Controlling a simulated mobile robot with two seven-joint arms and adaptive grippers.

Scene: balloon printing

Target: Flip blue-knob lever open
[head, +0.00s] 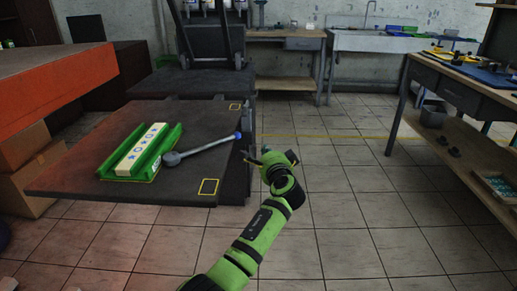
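A grey lever (205,148) with a blue knob (238,135) lies low across the right part of a dark platform (75,180). Its round pivot (171,158) sits next to a green holder (168,140). The holder bears a long cream block (141,150) printed with blue figures. My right gripper is not in view.
An orange surface (50,85) stands at the left, with cardboard boxes (25,160) under it. A wooden workbench (465,85) is at the right. The tiled floor (345,190) between platform and workbench is clear. A dark upright frame (207,45) rises behind the platform.

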